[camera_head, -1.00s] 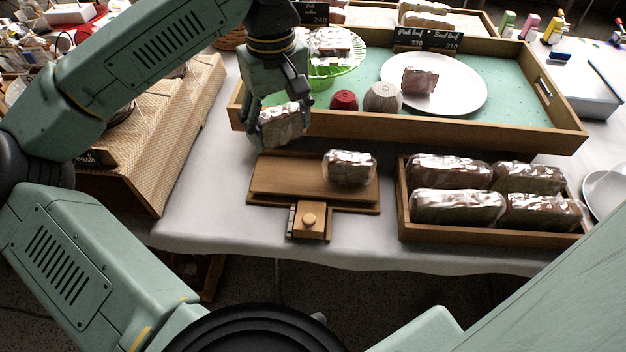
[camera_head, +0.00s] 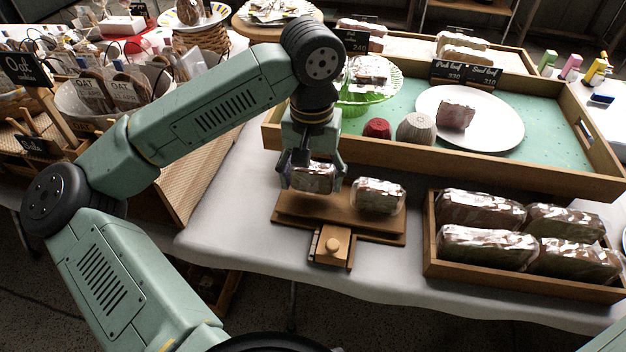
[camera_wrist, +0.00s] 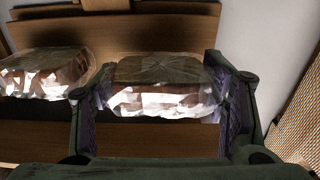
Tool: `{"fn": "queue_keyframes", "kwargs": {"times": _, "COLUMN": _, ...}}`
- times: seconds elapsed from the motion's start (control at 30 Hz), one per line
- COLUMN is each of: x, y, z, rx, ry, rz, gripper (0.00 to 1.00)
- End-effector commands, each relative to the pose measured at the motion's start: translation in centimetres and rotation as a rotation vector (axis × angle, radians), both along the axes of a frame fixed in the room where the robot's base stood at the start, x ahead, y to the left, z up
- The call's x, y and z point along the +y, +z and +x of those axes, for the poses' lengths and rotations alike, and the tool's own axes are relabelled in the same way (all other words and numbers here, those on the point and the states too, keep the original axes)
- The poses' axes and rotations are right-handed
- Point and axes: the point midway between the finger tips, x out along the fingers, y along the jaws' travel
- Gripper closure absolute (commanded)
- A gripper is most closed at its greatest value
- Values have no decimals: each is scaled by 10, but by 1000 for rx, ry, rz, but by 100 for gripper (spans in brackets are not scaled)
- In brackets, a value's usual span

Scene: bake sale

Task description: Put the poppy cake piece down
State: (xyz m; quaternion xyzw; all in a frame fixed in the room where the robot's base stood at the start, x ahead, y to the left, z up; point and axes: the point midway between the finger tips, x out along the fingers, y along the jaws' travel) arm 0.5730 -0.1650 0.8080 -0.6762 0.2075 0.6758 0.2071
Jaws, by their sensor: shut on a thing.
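The wrapped poppy cake piece (camera_head: 314,179) is between the fingers of my gripper (camera_head: 312,176), over the left part of the wooden board (camera_head: 290,210). In the wrist view, the piece (camera_wrist: 160,90) shows in clear wrap, with a finger on each side. My gripper (camera_wrist: 162,115) is shut on it. I cannot tell whether its underside touches the board. A second wrapped piece (camera_head: 378,196) sits on the board just to the right, with a gap between them; it also shows at the left of the wrist view (camera_wrist: 40,72).
A wooden tray (camera_head: 432,270) of several wrapped loaves stands to the right. Behind the board is the wall of a large wooden tray (camera_head: 420,165) with a white plate (camera_head: 490,135). A woven stand (camera_head: 190,195) is at left. White cloth (camera_head: 235,225) is bare beside the board.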

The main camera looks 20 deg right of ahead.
Motion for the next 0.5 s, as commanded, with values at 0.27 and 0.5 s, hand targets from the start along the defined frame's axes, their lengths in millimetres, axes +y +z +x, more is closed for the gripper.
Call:
{"fn": "queue_keyframes", "kwargs": {"times": 0.27, "x": 0, "y": -19, "z": 0, "rx": 1, "ry": 1, "rz": -1, "gripper": 44}}
{"fn": "queue_keyframes", "kwargs": {"times": 0.5, "x": 0, "y": -23, "z": 0, "rx": 0, "ry": 1, "rz": 0, "gripper": 44}}
